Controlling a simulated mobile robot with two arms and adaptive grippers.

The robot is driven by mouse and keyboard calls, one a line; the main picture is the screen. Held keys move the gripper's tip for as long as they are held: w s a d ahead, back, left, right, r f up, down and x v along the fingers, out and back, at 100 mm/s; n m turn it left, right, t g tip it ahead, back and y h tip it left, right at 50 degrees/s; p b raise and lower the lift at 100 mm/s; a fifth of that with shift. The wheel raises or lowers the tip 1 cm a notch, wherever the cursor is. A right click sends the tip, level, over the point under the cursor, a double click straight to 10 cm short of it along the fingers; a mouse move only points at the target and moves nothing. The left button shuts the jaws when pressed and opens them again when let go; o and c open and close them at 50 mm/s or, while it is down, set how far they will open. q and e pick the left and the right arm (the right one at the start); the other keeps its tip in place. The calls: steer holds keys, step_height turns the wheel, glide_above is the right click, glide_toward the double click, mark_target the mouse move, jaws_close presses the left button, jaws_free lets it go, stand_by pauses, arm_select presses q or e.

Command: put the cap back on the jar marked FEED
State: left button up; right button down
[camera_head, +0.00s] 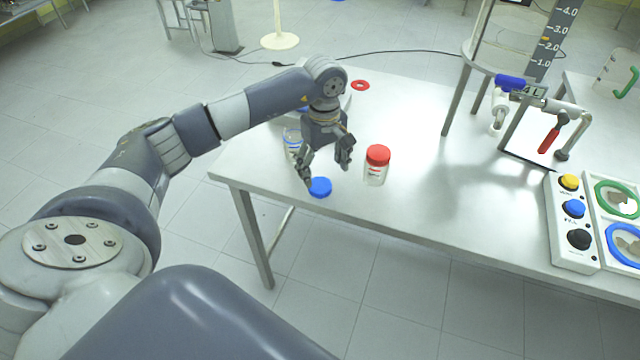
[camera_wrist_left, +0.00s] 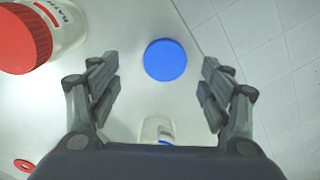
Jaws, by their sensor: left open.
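A blue cap (camera_head: 319,187) lies on the table near its front edge; it also shows in the left wrist view (camera_wrist_left: 165,60). My left gripper (camera_head: 325,170) is open and empty, pointing down above the table. In the left wrist view the cap sits between the two fingers (camera_wrist_left: 160,78), apart from both. A clear jar without a cap (camera_head: 291,141) stands behind the gripper, partly hidden by it; it shows at the bottom of the left wrist view (camera_wrist_left: 155,129). Its marking cannot be read. My right gripper is not in view.
A jar with a red cap (camera_head: 377,166) stands right of the gripper; its label seems to read BATH. A red ring (camera_head: 360,85) lies farther back. A control box with buttons (camera_head: 572,222) is at the right. The table's middle is clear.

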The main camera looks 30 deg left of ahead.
mark_target(320, 185)
arm_select(q)
steer(key=shift+f+p, duration=0.2)
steer(key=shift+p, duration=0.1)
steer(key=f, duration=0.1)
steer(key=f+p, duration=0.2)
steer(key=f, duration=0.1)
steer(key=shift+s+a, duration=0.25)
steer(key=shift+s, duration=0.05)
steer(key=shift+f, duration=0.4)
steer(key=c, duration=0.9)
steer(key=shift+o, duration=0.2)
steer(key=shift+r, duration=0.15)
